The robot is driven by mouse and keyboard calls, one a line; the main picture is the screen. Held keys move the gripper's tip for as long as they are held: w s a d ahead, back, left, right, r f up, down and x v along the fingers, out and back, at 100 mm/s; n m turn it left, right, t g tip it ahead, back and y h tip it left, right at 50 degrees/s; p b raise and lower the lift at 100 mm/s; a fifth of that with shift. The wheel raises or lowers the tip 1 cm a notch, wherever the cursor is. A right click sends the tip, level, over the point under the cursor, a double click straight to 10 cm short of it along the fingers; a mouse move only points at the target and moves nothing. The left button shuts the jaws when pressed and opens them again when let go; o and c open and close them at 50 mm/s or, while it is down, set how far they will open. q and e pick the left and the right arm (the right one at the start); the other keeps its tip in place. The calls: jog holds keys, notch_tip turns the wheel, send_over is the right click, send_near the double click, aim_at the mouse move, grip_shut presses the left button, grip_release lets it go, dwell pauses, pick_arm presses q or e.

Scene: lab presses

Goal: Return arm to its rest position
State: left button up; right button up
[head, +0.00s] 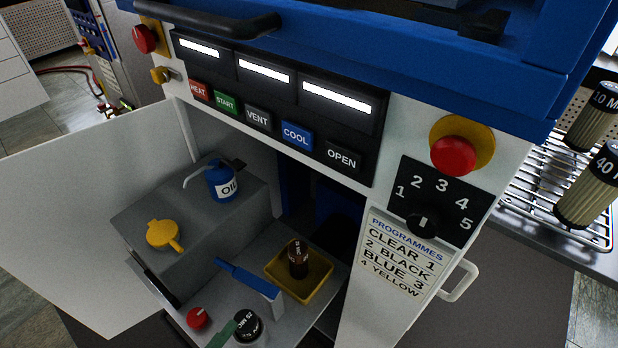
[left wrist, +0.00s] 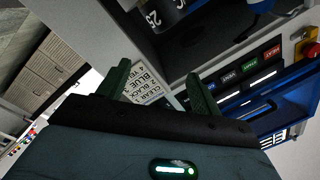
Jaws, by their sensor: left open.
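My left gripper (left wrist: 157,76) shows in the left wrist view with its two dark green fingers apart and nothing between them. Beyond the fingers is the programmes card (left wrist: 148,85) on the press front. A black cylinder (left wrist: 165,14) marked 25 is near the top of that view. In the head view a similar black cylinder (head: 248,326) stands at the bottom edge, with a green piece (head: 222,335) beside it; I cannot tell whether that is my fingertip. My right gripper is in neither view.
The press front (head: 280,110) hangs over an open bay. In it are an oil can (head: 222,183), a yellow tray (head: 318,278) holding a brown cylinder (head: 298,258), a blue-handled lever (head: 245,280) and a red knob (head: 198,317). An open white door (head: 90,220) stands left. A wire rack (head: 545,185) is at right.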

pick_arm(q)
jog(key=s+a+f+n+g+y, duration=0.4)
jog(key=s+f+n, duration=0.3)
jog(key=s+f, duration=0.3)
jog(key=s+a+f+n+g+y, duration=0.45)
jog(key=s+f+n, duration=0.3)
jog(key=s, duration=0.45)
jog(key=w+r+t+p, duration=0.1)
jog(key=w+r+p, duration=0.2)
jog(key=r+p, duration=0.6)
jog(key=w+r+t+p, duration=0.1)
jog(key=w+r+p, duration=0.1)
jog(key=r+p, duration=0.6)
jog(key=shift+w+a+r+h+p, duration=0.3)
jog(key=shift+w+r+h+p, duration=0.1)
jog(key=shift+h+p, duration=0.1)
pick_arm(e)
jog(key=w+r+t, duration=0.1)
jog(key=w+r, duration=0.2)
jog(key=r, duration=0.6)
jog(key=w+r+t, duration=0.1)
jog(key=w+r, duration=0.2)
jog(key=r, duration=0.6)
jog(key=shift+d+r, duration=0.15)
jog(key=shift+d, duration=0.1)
pick_arm(q)
jog(key=shift+s+m, duration=0.1)
jog(key=shift+m, duration=0.15)
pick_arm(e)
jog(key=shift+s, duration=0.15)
